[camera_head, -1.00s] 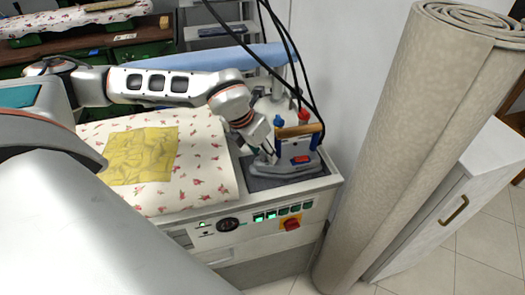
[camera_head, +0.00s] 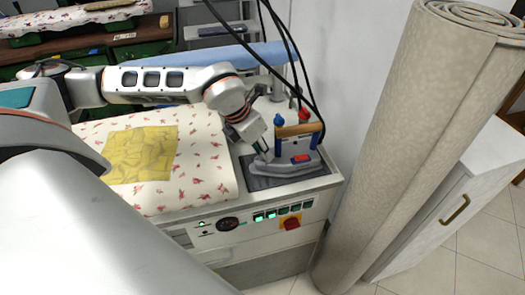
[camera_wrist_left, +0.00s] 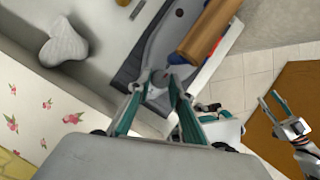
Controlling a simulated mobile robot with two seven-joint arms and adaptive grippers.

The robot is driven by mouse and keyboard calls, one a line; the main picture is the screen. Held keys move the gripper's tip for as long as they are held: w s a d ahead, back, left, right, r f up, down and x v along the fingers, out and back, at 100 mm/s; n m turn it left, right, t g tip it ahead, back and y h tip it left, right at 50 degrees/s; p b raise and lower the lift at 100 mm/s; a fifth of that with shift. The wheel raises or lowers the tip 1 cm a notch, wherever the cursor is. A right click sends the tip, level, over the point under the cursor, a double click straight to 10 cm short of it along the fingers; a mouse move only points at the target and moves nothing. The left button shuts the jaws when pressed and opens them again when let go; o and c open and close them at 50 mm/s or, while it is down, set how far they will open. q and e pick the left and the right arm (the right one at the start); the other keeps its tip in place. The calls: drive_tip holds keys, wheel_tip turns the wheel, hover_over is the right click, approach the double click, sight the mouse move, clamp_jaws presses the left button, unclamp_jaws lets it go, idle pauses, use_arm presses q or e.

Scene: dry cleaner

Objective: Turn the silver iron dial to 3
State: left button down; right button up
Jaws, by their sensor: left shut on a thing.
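The silver iron (camera_head: 308,168) stands on a dark pad at the right end of the ironing station. It has a wooden handle (camera_head: 298,130), a blue upright post and a red switch. My left gripper (camera_head: 264,156) reaches down at the iron's left end. In the left wrist view its teal-lined fingers (camera_wrist_left: 158,88) are closed around a small round grey dial (camera_wrist_left: 160,77) on the iron. The dial's numbers cannot be read, and the fingers hide part of it. My right gripper (camera_wrist_left: 272,104) shows only at the right of the left wrist view, with its fingers apart and empty.
A floral cloth (camera_head: 205,170) with a yellow piece (camera_head: 140,155) covers the board left of the iron. Black cables (camera_head: 290,50) hang behind the iron. A control panel with a red knob (camera_head: 291,223) is below. A tall carpet roll (camera_head: 400,150) stands at the right.

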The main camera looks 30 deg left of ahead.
use_arm(q)
drive_tip(key=m+h, duration=0.1)
drive_tip(key=m, duration=0.1)
drive_tip(key=shift+w+a+m+g, duration=0.1)
drive_tip(key=shift+a+m+g, duration=0.05)
drive_tip(key=shift+m+g, duration=0.2)
drive_tip(key=shift+m+h, duration=0.3)
drive_tip(key=shift+m, duration=0.65)
drive_tip(key=m, duration=0.1)
drive_tip(key=m+g+p, duration=0.1)
drive_tip(key=m, duration=0.1)
drive_tip(key=m+g+h+p, duration=0.1)
drive_tip(key=m, duration=0.1)
drive_tip(key=shift+w+r, duration=0.15)
drive_tip(key=shift+w, duration=0.1)
drive_tip(key=shift+m+g+p, duration=0.45)
drive_tip(key=shift+m+p, duration=0.2)
drive_tip(key=shift+m, duration=0.55)
drive_tip(key=shift+w+m+g+p, duration=0.1)
drive_tip(key=shift+m+g+p, duration=0.25)
drive_tip(key=shift+m, duration=0.45)
drive_tip(key=shift+a, duration=0.1)
drive_tip(key=c, duration=1.8)
unclamp_jaws()
